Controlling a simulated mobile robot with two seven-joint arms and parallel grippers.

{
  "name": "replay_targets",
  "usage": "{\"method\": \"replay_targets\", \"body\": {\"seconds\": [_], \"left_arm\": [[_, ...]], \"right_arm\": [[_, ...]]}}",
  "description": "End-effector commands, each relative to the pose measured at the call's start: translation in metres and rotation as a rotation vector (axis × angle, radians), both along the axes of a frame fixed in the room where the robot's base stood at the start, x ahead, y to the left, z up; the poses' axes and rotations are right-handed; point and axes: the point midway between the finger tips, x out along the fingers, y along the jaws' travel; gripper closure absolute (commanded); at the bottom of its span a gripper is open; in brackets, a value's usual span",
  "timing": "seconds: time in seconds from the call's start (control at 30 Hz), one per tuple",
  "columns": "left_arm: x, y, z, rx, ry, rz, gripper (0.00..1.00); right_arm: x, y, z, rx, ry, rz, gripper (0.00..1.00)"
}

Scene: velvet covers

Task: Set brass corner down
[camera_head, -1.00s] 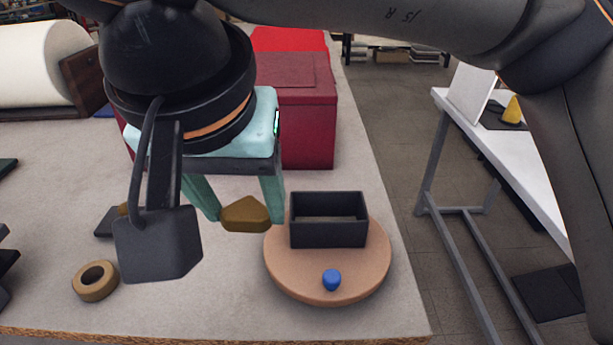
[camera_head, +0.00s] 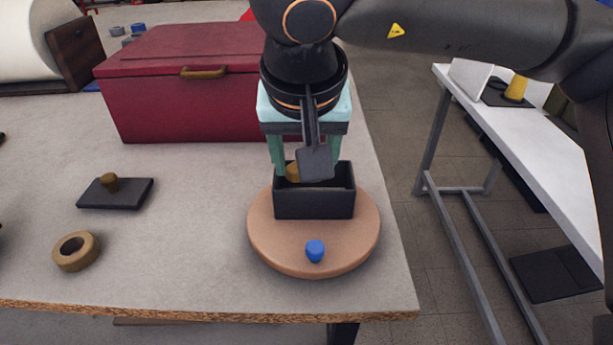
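The brass corner (camera_head: 292,172) sits between the teal fingers of my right gripper (camera_head: 305,165), which is shut on it. It is at the mouth of the black open box (camera_head: 314,206), near its back left, and part of it is hidden behind a dark part of my gripper. I cannot tell whether it touches the box floor. The box stands on a round tan turntable (camera_head: 262,245) with a blue knob (camera_head: 315,250) at its front. My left gripper is not in view.
A dark red chest (camera_head: 180,105) with a brass handle stands behind the turntable. A black plate with a brass knob (camera_head: 115,192) and a tan tape ring (camera_head: 75,251) lie to the left. The table between them and the turntable is clear.

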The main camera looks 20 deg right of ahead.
Motion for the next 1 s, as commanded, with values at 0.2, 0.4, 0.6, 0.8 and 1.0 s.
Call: {"method": "replay_targets", "body": {"seconds": [0.2,0.4,0.6,0.8,1.0], "left_arm": [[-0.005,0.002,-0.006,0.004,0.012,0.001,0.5],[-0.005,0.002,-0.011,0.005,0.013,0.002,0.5],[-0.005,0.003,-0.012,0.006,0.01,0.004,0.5],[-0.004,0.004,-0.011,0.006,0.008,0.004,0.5],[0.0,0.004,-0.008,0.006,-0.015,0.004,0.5]], "right_arm": [[0.009,-0.011,-0.017,0.0,-0.001,0.0,0.91],[0.014,-0.017,-0.037,-0.002,0.002,0.001,0.91],[0.014,-0.016,-0.057,0.001,-0.001,0.002,0.91],[0.014,-0.016,-0.056,0.001,-0.001,0.0,0.91],[0.014,-0.016,-0.058,0.001,-0.001,0.0,0.91]]}}
